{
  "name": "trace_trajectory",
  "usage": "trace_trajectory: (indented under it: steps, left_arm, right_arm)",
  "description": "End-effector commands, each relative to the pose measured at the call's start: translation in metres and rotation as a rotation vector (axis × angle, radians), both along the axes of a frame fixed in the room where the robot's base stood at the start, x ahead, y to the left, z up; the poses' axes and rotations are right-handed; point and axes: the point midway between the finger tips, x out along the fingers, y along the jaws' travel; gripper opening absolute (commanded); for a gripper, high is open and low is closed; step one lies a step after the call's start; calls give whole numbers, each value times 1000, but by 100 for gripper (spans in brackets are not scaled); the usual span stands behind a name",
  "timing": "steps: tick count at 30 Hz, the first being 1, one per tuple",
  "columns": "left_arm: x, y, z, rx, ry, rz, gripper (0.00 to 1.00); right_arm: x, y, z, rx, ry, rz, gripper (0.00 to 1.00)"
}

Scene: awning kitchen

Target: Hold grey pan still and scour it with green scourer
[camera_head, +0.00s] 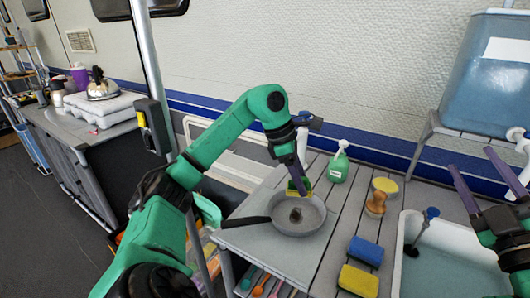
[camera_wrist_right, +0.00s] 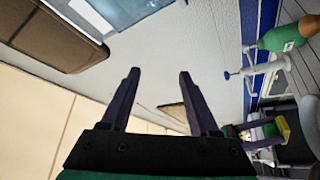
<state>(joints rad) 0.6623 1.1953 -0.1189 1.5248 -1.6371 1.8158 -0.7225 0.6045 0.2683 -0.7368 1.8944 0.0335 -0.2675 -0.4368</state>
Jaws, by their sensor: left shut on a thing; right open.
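The grey pan (camera_head: 316,224) sits on the slatted table, its dark handle (camera_head: 247,221) pointing left. A dark stain (camera_head: 296,215) shows on its inner floor. My left gripper (camera_head: 300,178) is shut on the green scourer (camera_head: 297,188), which has a yellow side, at the pan's far rim. I cannot tell whether the scourer touches the pan. The scourer also shows at the right of the right wrist view (camera_wrist_right: 283,129). My right gripper (camera_head: 474,162) is open and empty, raised at the right, away from the pan; its spread fingers show in the right wrist view (camera_wrist_right: 159,76).
A green soap bottle (camera_head: 338,165) stands behind the pan. A wooden brush (camera_head: 376,203), a blue sponge (camera_head: 366,251) and a yellow sponge (camera_head: 358,280) are right of it. Further right are a basin (camera_head: 445,270) with a blue-handled brush (camera_head: 430,214) and a blue water tank (camera_head: 490,75).

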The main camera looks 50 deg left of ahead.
Motion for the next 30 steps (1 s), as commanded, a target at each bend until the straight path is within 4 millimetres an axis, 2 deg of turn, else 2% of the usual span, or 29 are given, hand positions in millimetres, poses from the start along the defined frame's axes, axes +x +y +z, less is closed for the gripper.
trace_trajectory:
  steps: [1,3,5,9,12,16,18,21,26,30]
  left_arm:
    - [0,0,0,0,0,0,12]
    - [0,0,0,0,0,0,12]
    - [0,0,0,0,0,0,12]
    - [0,0,0,0,0,0,12]
    - [0,0,0,0,0,0,12]
    - [0,0,0,0,0,0,12]
    - [0,0,0,0,0,0,12]
    - [0,0,0,0,0,0,12]
    - [0,0,0,0,0,0,12]
    - [0,0,0,0,0,0,12]
  right_arm:
    - [-19,30,-12,-49,-6,60,62]
    - [-48,68,-31,-121,-15,142,62]
    - [-76,98,-50,-182,-25,215,62]
    - [-149,155,-97,-321,-49,388,62]
    - [-204,182,-133,-412,-69,512,62]
    - [-263,199,-171,-502,-88,639,62]
    - [-282,203,-184,-531,-97,680,62]
    - [-296,206,-192,-550,-101,709,62]
    - [-297,224,-196,-550,-101,713,62]
    - [-295,256,-199,-549,-100,712,62]
